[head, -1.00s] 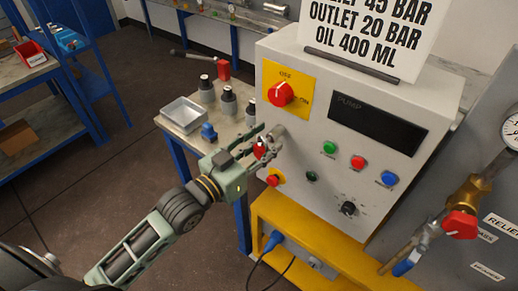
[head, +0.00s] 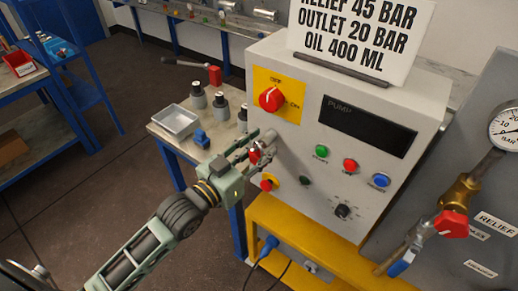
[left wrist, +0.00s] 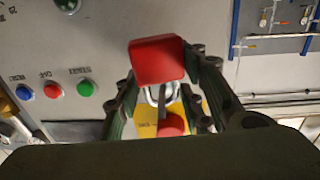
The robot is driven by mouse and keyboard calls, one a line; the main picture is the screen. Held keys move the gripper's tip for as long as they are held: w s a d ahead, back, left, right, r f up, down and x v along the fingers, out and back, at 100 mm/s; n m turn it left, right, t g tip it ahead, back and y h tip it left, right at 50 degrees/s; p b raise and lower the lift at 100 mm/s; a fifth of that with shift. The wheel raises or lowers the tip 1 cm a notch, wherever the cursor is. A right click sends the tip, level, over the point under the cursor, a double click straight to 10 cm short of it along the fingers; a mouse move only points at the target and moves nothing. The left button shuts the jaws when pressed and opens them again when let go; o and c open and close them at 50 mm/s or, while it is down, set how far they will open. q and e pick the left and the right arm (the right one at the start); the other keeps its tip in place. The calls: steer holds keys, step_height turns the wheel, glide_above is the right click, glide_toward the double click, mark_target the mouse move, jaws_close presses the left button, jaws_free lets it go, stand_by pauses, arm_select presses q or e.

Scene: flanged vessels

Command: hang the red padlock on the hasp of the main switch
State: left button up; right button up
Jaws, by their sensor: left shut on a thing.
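The red padlock (head: 255,156) is between the fingers of my left gripper (head: 262,147), in front of the control cabinet. In the left wrist view the padlock's red body (left wrist: 157,60) is between the shut fingers (left wrist: 160,85), with its metal shackle (left wrist: 157,95) pointing down the picture. The main switch is a red knob (head: 270,98) on a yellow plate (head: 291,84), above my gripper in the head view. In the left wrist view its red knob (left wrist: 172,125) is just below the shackle. I cannot make out the hasp, nor whether the shackle touches anything. My right gripper is not in view.
The grey cabinet (head: 325,190) carries green, red and blue buttons right of my gripper. A red button (head: 267,185) is just below it. A bench with a metal tray (head: 176,121) and dark bottles stands left. Pipework with a gauge (head: 512,130) stands right.

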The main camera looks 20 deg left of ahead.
arm_select(q)
steer(key=o, duration=1.3)
steer(key=shift+o, duration=0.2)
steer(key=v, duration=1.2)
